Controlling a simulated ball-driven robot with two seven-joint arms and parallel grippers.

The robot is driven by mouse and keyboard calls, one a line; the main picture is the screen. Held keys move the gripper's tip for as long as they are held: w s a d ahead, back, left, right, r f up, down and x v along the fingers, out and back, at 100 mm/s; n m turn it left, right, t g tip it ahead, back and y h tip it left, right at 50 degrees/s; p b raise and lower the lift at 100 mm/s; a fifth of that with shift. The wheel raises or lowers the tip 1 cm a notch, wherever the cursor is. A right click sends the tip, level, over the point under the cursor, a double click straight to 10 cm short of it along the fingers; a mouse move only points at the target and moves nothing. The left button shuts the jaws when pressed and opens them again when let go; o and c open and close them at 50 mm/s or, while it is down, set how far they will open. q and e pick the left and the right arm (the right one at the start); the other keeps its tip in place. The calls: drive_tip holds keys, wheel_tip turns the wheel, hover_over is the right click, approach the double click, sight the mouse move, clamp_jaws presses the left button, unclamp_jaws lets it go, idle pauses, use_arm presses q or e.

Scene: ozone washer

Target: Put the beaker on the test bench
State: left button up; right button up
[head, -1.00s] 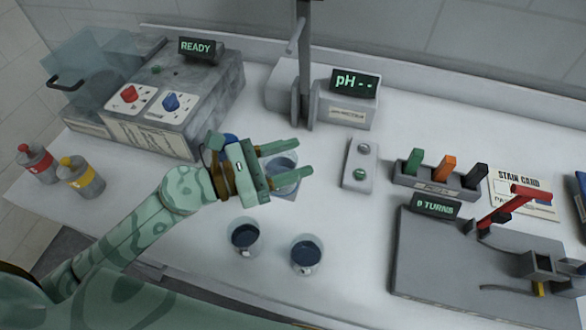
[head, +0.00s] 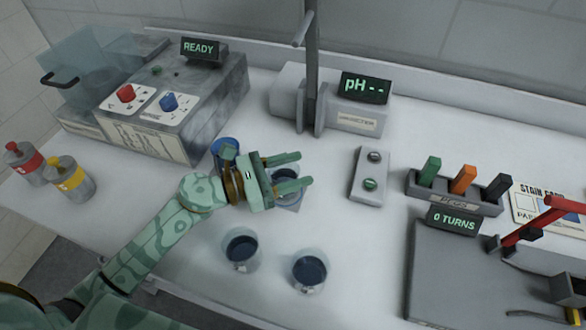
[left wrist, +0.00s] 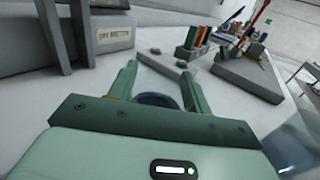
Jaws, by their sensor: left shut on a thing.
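A clear beaker with dark liquid (head: 284,174) is between the fingers of my left gripper (head: 292,170). The gripper is shut on it, and the fingers hide part of it. In the left wrist view the beaker's dark round top (left wrist: 158,100) shows between the fingers (left wrist: 160,78). Two more beakers with dark liquid, one at left (head: 241,250) and one at right (head: 309,272), stand on the white bench top (head: 190,235) in front of the gripper. I cannot tell whether the held beaker touches the surface under it. My right gripper is out of view.
The pH meter (head: 362,118) and its upright post (head: 310,70) stand behind the gripper. A grey two-button box (head: 370,176) and a peg rack (head: 455,192) are to the right. A stone-grey READY machine (head: 200,100) and two bottles (head: 68,178) are left.

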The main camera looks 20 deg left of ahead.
use_arm(q)
drive_tip(key=o, duration=1.2)
drive_tip(key=shift+f, duration=0.15)
drive_tip(key=shift+c, duration=0.2)
drive_tip(key=shift+r, duration=0.25)
drive_tip(key=b+v, duration=0.1)
drive_tip(key=v, duration=1)
drive_tip(key=shift+s+f, duration=0.1)
drive_tip(key=shift+s, duration=0.05)
drive_tip(key=shift+s+a, duration=0.2)
drive_tip(key=shift+a, duration=0.2)
